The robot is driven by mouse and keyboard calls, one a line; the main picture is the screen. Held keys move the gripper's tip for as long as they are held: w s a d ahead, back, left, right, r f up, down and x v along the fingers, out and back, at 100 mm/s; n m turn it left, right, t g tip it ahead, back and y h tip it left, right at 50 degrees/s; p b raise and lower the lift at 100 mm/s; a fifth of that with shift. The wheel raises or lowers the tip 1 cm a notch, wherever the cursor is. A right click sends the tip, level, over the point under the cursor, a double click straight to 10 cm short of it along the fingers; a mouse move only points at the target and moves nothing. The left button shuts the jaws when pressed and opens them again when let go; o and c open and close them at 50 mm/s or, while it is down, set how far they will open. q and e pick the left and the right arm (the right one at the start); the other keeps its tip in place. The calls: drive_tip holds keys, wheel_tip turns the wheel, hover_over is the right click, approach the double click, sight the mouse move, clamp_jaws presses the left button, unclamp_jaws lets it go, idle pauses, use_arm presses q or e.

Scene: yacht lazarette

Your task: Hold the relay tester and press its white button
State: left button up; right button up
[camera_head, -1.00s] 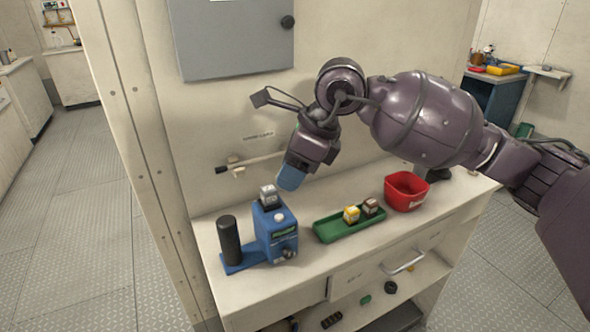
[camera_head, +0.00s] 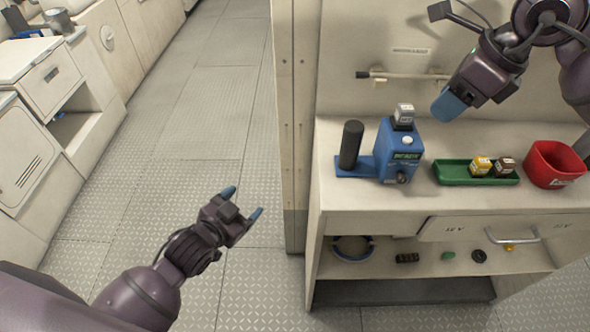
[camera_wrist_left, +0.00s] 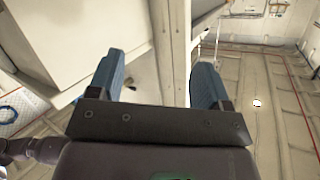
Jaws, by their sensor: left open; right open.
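The blue relay tester (camera_head: 394,160) stands upright on the white counter, with a black cylindrical handle (camera_head: 351,145) at its left side. A grey relay cube (camera_head: 404,113) sits on its top. Its white button (camera_head: 407,141) shows on the sloped front, above a small green display. My right gripper (camera_head: 447,105) is above and to the right of the tester, apart from it, with blue fingertips pointing down-left. My left gripper (camera_head: 243,203) is open and empty over the floor, left of the counter. Its two blue fingers also show in the left wrist view (camera_wrist_left: 158,80).
A green tray (camera_head: 451,174) holds a yellow cube (camera_head: 480,166) and a brown cube (camera_head: 505,166). A red bin (camera_head: 555,164) stands right of it. A wall panel edge (camera_head: 292,120) rises left of the counter. The shelf below holds small parts. The floor at left is clear.

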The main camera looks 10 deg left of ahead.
use_arm(q)
drive_tip(key=w+d+r+m+h, duration=0.5)
drive_tip(key=w+d+r, duration=0.15)
drive_tip(key=r, duration=0.35)
drive_tip(key=n+g+h, duration=0.1)
drive_tip(key=g+h, duration=0.2)
drive_tip(key=h, duration=0.2)
approach(341, 155)
drive_tip(key=shift+n+t, duration=0.3)
drive_tip(key=x, duration=1)
drive_tip(key=shift+d+f, duration=0.1)
drive_tip(key=shift+d, duration=0.1)
drive_tip(key=c, duration=1.2)
use_arm(e)
drive_tip(key=shift+c, duration=0.4)
clamp_jaws()
